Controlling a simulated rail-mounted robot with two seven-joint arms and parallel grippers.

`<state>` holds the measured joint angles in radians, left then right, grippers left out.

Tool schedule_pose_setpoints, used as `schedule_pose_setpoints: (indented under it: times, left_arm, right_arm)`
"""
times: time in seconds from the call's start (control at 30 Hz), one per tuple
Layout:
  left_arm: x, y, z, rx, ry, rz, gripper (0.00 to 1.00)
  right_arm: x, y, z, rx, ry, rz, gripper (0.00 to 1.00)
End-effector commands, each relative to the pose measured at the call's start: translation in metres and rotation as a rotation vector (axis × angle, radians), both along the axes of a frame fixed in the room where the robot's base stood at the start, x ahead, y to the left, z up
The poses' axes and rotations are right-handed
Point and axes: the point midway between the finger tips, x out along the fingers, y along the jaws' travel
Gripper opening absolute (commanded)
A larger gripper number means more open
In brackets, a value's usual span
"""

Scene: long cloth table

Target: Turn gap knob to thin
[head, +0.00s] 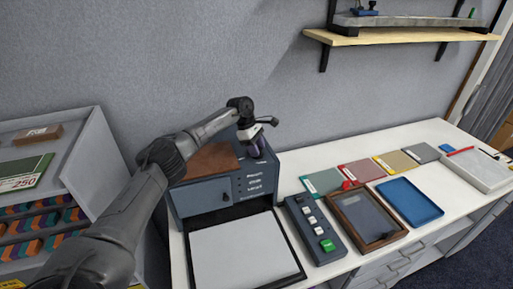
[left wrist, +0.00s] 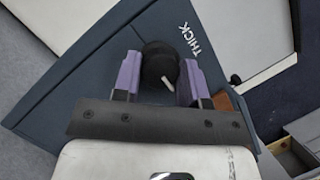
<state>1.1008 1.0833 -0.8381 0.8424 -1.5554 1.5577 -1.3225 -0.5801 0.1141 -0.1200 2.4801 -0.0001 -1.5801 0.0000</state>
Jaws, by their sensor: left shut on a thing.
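The gap knob (left wrist: 160,62) is round and black with a short white mark, set on a dark blue-grey machine panel (left wrist: 95,65). The word THICK (left wrist: 190,38) is printed just up and right of it in the left wrist view. The white mark slants toward the lower right of that view, not at THICK. My left gripper (head: 254,150) is on top of the machine (head: 197,200) in the head view. In the wrist view its purple fingers (left wrist: 160,82) are shut on the knob from both sides. A THIN label cannot be made out. My right gripper is not in view.
A white sheet on a black tray (head: 305,272) lies before the machine. To the right are a button panel (head: 316,232), a brown-framed tray (head: 368,218), a blue tray (head: 410,200) and several coloured swatches. A wooden shelf (head: 400,36) hangs above; a rack (head: 85,165) stands left.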

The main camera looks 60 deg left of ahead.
Motion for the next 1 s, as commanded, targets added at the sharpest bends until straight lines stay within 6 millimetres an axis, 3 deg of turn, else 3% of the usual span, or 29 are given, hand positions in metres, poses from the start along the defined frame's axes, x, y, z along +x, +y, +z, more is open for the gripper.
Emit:
schedule_pose_setpoints:
  times: [0.57,0.6,0.83,1.0]
  left_arm:
    - [0.0003,-0.0003,0.0004,0.000,0.000,-0.030,0.15]
    - [0.0003,-0.0003,0.0004,0.000,0.000,-0.030,0.41]
    - [0.0002,-0.0001,0.0003,0.000,-0.001,-0.028,0.63]
    - [0.0001,0.0000,0.0001,0.000,-0.001,-0.028,0.63]
  right_arm:
    - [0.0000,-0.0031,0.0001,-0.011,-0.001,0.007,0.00]
    - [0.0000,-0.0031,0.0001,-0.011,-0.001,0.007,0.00]
    - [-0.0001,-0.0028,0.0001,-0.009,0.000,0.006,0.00]
    - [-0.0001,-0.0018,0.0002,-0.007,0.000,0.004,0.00]
